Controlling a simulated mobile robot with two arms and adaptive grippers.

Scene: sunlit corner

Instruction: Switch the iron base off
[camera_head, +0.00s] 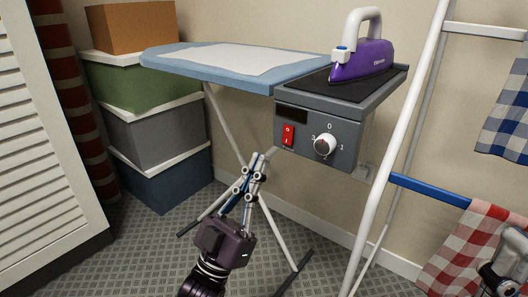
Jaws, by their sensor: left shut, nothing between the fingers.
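The iron base (345,135) is a grey box at the right end of the ironing board. Its front panel has a red rocker switch (288,135) at the left and a white round knob (325,146) to its right, with marks such as 0 and 3 around it. A dark display strip (292,113) lies above the switch. A purple iron (362,60) rests on top. My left gripper (259,158) is shut and empty, pointing up, below and left of the switch, apart from the panel in the picture. My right gripper (508,270) shows only partly at the lower right edge.
The blue ironing board (165,59) holds a white cloth (235,57). Stacked boxes (150,130) stand at the left near a white louvred door (40,150). A white rack (400,150) with checked cloths (470,250) stands at the right.

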